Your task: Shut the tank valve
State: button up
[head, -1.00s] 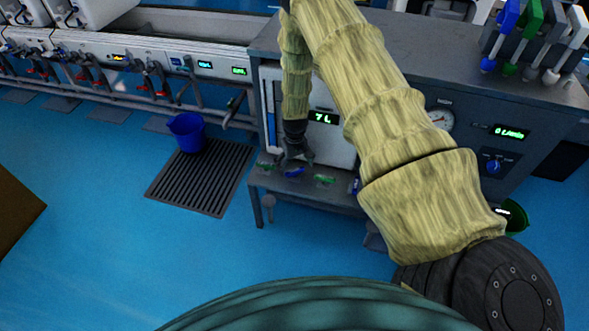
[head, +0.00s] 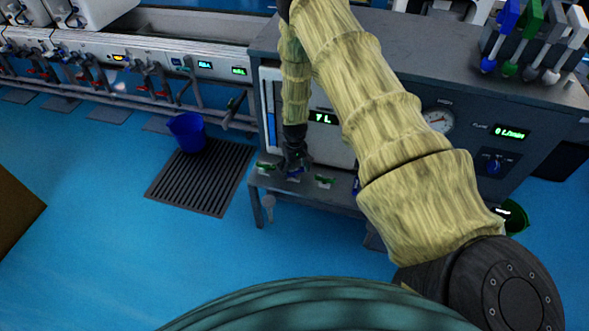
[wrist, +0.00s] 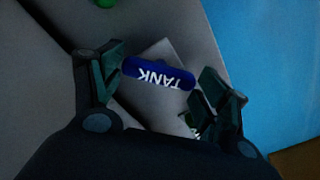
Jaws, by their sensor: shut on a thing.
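The tank valve's blue handle, marked TANK, (wrist: 158,74) lies between the two fingers of my gripper (wrist: 160,88) in the wrist view. The fingers are at the two ends of the handle, shut on it. In the head view my gripper (head: 294,165) points down at the ledge on the front of the grey test bench. Only a little of the blue handle (head: 295,174) shows below the fingers there. The tank display (head: 323,118) reads 7 L. The water gauge (head: 271,125) beside it is partly visible.
Green handles stand on either side, one at the left (head: 265,168) and one at the right (head: 325,181). A blue bucket (head: 187,132) stands on a floor grate (head: 190,185) to the left. A pressure dial (head: 438,120) and a flow display (head: 511,133) are right of my arm.

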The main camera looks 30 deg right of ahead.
aim_at(295, 171)
jog(key=shift+m, duration=0.3)
jog(key=m, duration=0.3)
jog(key=shift+m+p, duration=0.4)
jog(key=shift+m, duration=1.7)
jog(key=o, duration=1)
notch_tip(295, 171, up, 12)
